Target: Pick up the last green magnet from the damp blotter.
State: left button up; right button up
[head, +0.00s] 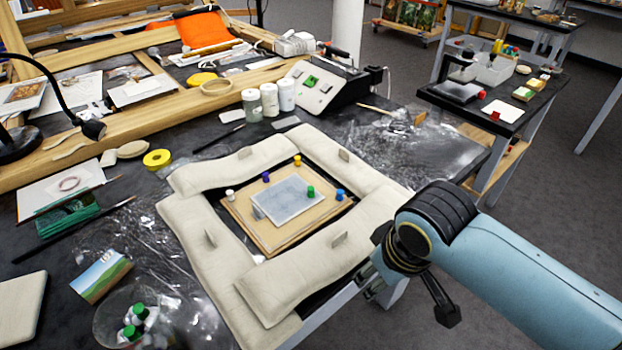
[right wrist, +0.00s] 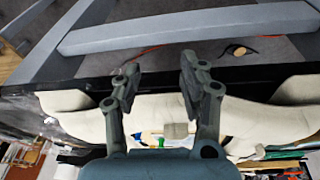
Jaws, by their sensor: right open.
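The green magnet (head: 310,192) stands on the pale grey blotter (head: 284,212), near its right edge. The blotter lies on a tan board (head: 243,217) framed by cream padded cushions (head: 190,245). My right gripper (head: 374,280) is at the lower right, outside the front-right cushion and apart from the magnet; my arm partly hides it. In the right wrist view my right gripper (right wrist: 158,72) is open, with nothing between its fingertips. Small green and blue spots show low between its fingers there, too small to tell apart surely. My left gripper is not in view.
Blue (head: 340,194), yellow (head: 297,160), purple (head: 265,177) and white (head: 229,194) magnets stand around the blotter. Small upright tabs (head: 343,155) rise from the cushions. A clear dish (head: 128,322) with green-topped pieces stands at lower left.

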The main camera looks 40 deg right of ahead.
notch_tip(320, 180, up, 5)
jog(key=w+p, duration=0.1)
notch_tip(320, 180, up, 7)
jog(key=m+g+y+p, duration=0.1)
jog(key=m+g+p, duration=0.15)
jog(key=m, duration=1.15)
send_over(311, 188)
notch_tip(311, 188, down, 4)
jog(key=shift+s+d+r, duration=0.1)
jog(key=shift+d, duration=0.05)
jog(key=shift+n, duration=0.3)
notch_tip(311, 188, down, 6)
jog(key=shift+c, duration=0.2)
jog(key=c, duration=0.8)
